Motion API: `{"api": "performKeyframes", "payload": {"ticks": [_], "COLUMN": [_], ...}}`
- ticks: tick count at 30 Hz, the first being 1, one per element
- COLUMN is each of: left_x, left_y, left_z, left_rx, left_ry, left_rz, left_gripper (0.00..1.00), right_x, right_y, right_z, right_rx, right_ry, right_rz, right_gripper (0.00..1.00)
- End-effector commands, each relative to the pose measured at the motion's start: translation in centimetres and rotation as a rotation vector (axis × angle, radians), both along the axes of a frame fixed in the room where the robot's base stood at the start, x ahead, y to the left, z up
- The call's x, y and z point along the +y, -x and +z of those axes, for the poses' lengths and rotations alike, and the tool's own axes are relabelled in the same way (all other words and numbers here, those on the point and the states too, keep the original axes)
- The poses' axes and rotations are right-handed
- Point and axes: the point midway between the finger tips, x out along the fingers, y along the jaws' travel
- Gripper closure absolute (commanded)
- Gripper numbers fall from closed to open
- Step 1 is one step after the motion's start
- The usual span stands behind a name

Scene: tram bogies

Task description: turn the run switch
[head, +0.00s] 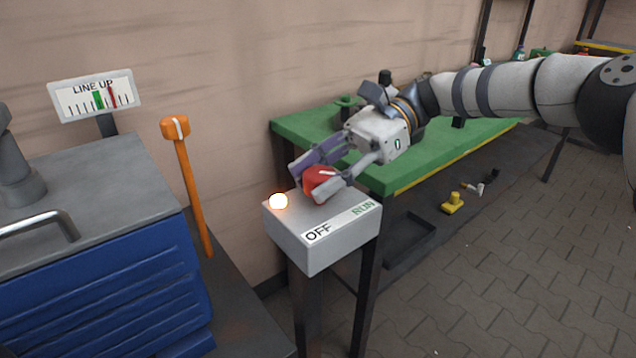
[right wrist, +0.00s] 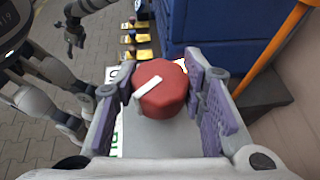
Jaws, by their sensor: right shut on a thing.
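The run switch is a red knob (head: 318,184) with a white bar, on top of a grey box (head: 290,235) on a post. The box's white label reads OFF at the left and RUN at the right. My right gripper (head: 320,178) is shut on the knob, its purple-padded fingers on either side. The right wrist view shows the knob (right wrist: 160,92) between the fingers, its white bar slanting toward the lower left. I cannot tell which word the bar marks. What seems my left gripper (right wrist: 75,38) hangs away from the box, small and dark.
A green table (head: 440,165) stands behind the box. A blue cabinet (head: 100,290) with a grey top and an orange lever (head: 190,185) are to the left. A LINE UP gauge (head: 95,95) stands behind the cabinet. Paved floor (head: 500,270) is open at the right.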

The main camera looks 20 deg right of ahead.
Motion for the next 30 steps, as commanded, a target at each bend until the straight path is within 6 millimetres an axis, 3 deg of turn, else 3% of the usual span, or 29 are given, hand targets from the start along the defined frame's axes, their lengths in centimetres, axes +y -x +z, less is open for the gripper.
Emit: {"api": "performKeyframes", "payload": {"ticks": [19,20,22,30], "left_x": [0.0,0.0,0.0,0.0], "left_y": [0.44,0.44,0.44,0.43], "left_z": [-0.59,-0.59,-0.59,-0.57], "left_rx": [0.013,0.013,0.013,0.013], "left_ry": [0.0,0.0,0.0,0.0], "left_rz": [-0.001,-0.001,-0.001,-0.001], "left_gripper": [0.41,0.41,0.41,0.41], "right_x": [0.02,0.02,0.02,0.01], "right_y": [0.14,0.15,0.14,0.07], "right_z": [-0.29,-0.31,-0.29,-0.14], "right_rx": [0.006,0.007,0.006,0.003], "right_ry": [0.005,0.005,0.005,0.003], "right_rz": [0.052,0.052,0.052,0.05], "right_gripper": [0.9,0.6,0.44,0.41]}}
